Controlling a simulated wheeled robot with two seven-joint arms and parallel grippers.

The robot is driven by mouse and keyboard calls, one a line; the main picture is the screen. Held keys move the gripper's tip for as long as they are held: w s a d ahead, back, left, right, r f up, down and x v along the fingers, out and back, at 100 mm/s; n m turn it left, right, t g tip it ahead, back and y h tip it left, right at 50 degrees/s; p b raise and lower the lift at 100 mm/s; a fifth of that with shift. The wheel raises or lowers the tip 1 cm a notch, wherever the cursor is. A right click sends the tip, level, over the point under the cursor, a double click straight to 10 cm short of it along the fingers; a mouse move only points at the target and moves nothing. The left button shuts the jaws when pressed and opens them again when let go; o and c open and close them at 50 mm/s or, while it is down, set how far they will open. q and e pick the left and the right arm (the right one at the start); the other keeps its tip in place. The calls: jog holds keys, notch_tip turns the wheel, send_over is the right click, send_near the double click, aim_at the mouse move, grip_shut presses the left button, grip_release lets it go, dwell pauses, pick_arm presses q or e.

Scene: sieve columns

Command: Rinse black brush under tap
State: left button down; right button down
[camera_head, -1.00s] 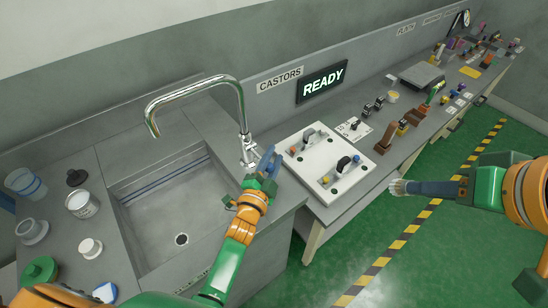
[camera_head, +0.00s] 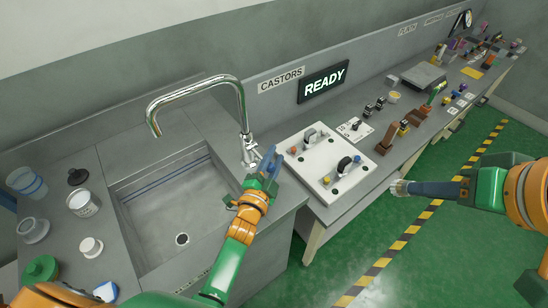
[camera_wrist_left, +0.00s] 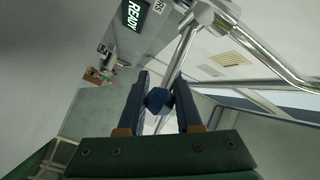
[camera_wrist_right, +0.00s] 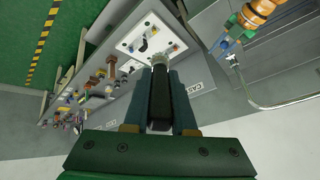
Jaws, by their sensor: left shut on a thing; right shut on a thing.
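The chrome tap (camera_head: 241,100) arches over the grey sink (camera_head: 170,215), its spout above the basin. No water shows below the spout. My left gripper (camera_head: 268,163) is at the tap's base, right of the sink. In the left wrist view it is shut on a blue knob (camera_wrist_left: 158,100) beside the chrome tap stem (camera_wrist_left: 181,55). My right gripper (camera_head: 462,190) is over the floor at the right, away from the sink. It is shut on the black brush (camera_head: 432,189), held about level, pale bristles pointing left. The brush also shows in the right wrist view (camera_wrist_right: 160,98).
A white board (camera_head: 316,180) with black handles lies right of the tap. A bucket (camera_head: 83,203), a jar (camera_head: 27,184) and several small items stand left of the sink. Further tools line the long bench. The green floor (camera_head: 430,265) at the right is clear.

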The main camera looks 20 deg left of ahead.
dwell(0.3)
